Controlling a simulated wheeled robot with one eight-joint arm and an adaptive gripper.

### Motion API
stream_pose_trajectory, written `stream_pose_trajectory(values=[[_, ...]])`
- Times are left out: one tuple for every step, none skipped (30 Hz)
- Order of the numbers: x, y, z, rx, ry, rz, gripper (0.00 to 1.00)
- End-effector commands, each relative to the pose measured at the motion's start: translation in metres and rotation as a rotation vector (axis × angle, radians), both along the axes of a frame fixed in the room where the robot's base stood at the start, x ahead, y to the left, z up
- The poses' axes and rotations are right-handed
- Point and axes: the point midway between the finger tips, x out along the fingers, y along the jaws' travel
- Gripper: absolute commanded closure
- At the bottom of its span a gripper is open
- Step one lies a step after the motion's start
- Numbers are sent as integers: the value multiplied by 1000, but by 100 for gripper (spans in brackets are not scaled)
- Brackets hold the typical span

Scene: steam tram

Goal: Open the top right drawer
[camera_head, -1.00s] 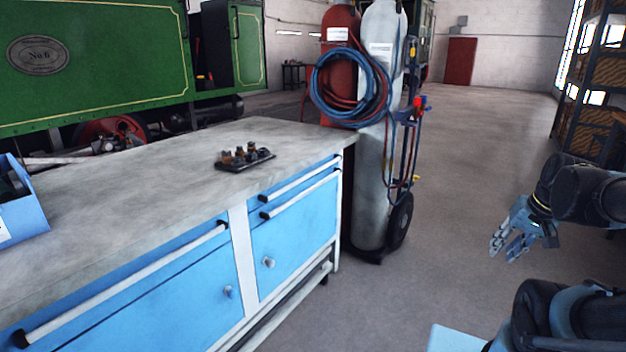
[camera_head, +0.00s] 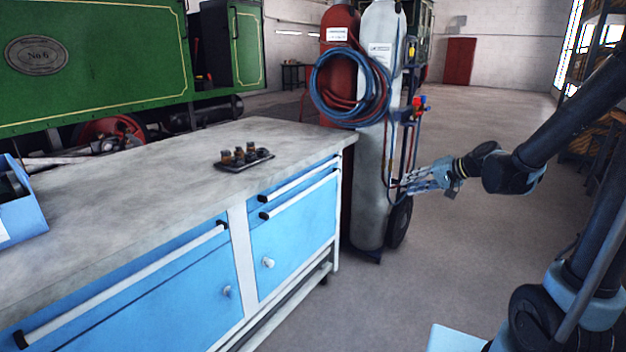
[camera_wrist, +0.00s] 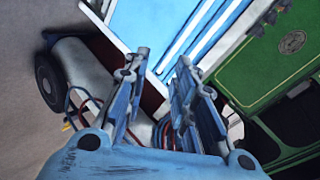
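The blue workbench (camera_head: 296,238) has a grey top. On its right section the top right drawer (camera_head: 291,190) is a narrow blue front with a white bar handle (camera_head: 298,179) and dark end mounts; it looks shut. A second white bar handle (camera_head: 300,194) runs just below it. My gripper (camera_head: 402,184) is to the right of the bench, in front of the gas cylinders in the picture, clear of the drawer. In the wrist view the two fingers of my gripper (camera_wrist: 160,75) stand apart with nothing between them. The blue fronts and white bars (camera_wrist: 192,38) show beyond the fingertips.
A cart with a grey gas cylinder (camera_head: 373,205), a red cylinder (camera_head: 338,22) and coiled hoses (camera_head: 350,90) stands at the bench's right end. A small tray (camera_head: 262,155) and a blue box (camera_head: 20,212) are on the bench. The floor (camera_head: 470,260) in front is clear.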

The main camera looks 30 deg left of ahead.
Motion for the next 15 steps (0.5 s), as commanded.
stream_pose_trajectory(values=[[6, 15, -1, 33, 6, 7, 75], [9, 23, -2, 54, 11, 10, 75], [13, 34, -2, 81, 15, 12, 75], [15, 42, -4, 100, 20, 15, 75], [17, 50, -4, 121, 25, 17, 75], [20, 60, -6, 149, 33, 20, 75], [23, 68, -7, 168, 37, 21, 75], [24, 75, -8, 188, 43, 23, 75], [26, 86, -10, 214, 52, 26, 75], [28, 93, -12, 234, 58, 27, 75], [30, 101, -13, 254, 64, 27, 75], [31, 110, -16, 279, 74, 30, 75], [32, 118, -18, 299, 82, 32, 75], [34, 125, -20, 318, 90, 32, 75], [35, 134, -23, 343, 100, 33, 75]])
